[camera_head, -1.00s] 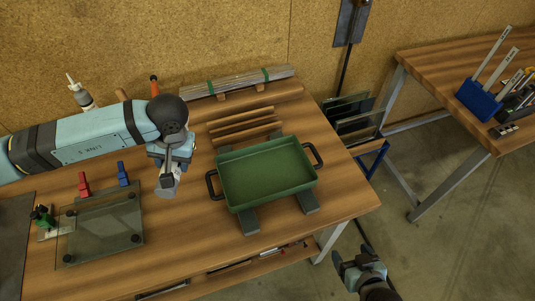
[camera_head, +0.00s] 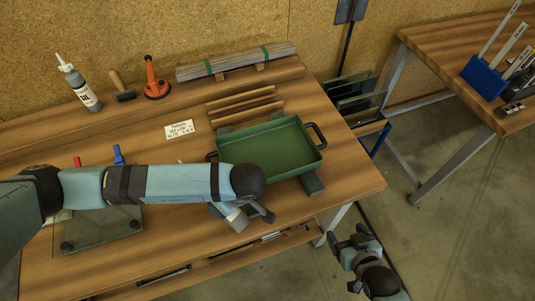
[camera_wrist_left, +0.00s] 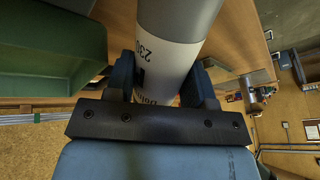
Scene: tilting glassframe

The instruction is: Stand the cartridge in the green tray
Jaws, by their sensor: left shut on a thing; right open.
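The green tray (camera_head: 268,148) with black side handles sits on wooden and grey supports on the workbench; its inside looks empty where it shows. My left gripper (camera_head: 255,214) is at the tray's front left corner, the arm covering that corner. It is shut on the cartridge (camera_head: 238,219), a white and grey cylinder, tilted in the head view. In the left wrist view the cartridge (camera_wrist_left: 172,50) shows between the fingers with printed text, and the tray (camera_wrist_left: 50,50) is at left. My right gripper (camera_head: 352,254) is open and empty, off the bench's front right.
Wooden strips (camera_head: 240,105) lie behind the tray. A glass pane (camera_head: 100,228) is partly under my left arm.

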